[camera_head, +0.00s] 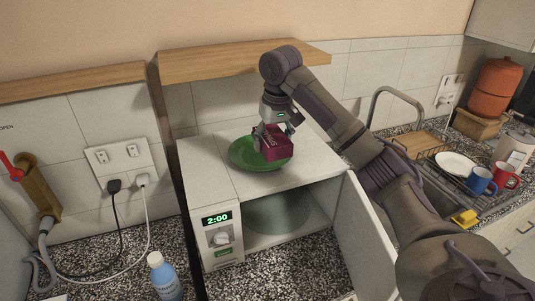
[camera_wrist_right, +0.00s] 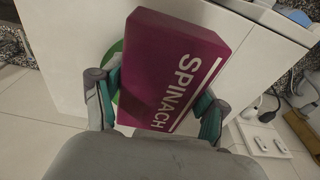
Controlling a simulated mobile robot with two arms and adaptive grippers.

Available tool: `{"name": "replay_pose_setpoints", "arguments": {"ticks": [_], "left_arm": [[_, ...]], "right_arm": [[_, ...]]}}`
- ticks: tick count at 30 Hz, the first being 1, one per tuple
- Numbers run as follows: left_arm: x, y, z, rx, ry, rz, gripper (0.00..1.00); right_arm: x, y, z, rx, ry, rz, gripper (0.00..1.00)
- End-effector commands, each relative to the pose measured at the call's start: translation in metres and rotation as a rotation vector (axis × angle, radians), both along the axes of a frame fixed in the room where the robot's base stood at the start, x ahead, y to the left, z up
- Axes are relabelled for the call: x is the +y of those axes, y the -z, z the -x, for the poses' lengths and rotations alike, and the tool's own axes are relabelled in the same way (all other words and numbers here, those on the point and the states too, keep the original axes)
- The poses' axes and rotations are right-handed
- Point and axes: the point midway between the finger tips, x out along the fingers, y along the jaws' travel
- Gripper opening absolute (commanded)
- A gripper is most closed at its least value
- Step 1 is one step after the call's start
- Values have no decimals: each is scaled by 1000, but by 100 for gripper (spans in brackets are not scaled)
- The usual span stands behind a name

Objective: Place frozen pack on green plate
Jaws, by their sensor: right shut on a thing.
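The frozen pack (camera_head: 275,145) is a dark magenta box. Its "SPINACH" lettering shows in the right wrist view (camera_wrist_right: 170,70). The green plate (camera_head: 243,155) lies on top of the white microwave. My right gripper (camera_head: 268,138) is shut on the pack, with one finger on each side of it in the right wrist view (camera_wrist_right: 155,105). The pack is over the right part of the plate; I cannot tell whether it touches the plate. In the right wrist view the pack hides most of the plate. My left gripper is not in view.
The microwave (camera_head: 205,170) has its door (camera_head: 362,235) open toward the right front. A wooden shelf (camera_head: 215,62) hangs above it. A blue bottle (camera_head: 164,278) stands at the front left. A dish rack with a white plate (camera_head: 456,164) and mugs is on the right.

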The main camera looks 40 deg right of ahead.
Motion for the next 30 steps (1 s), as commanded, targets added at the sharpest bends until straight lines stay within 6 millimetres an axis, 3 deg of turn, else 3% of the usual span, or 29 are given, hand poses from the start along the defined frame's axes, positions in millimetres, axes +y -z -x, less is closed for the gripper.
{"name": "replay_pose_setpoints", "arguments": {"ticks": [4,15,26,27,30], "left_arm": [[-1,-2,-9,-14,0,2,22],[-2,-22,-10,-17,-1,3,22],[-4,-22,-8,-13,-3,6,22],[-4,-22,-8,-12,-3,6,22],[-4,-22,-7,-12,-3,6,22]], "right_arm": [[7,7,-11,-2,2,-1,24],[7,46,-11,-1,1,2,24],[7,50,-12,-2,1,1,24],[7,52,-11,0,1,2,74],[7,52,-11,-1,1,2,91]]}}
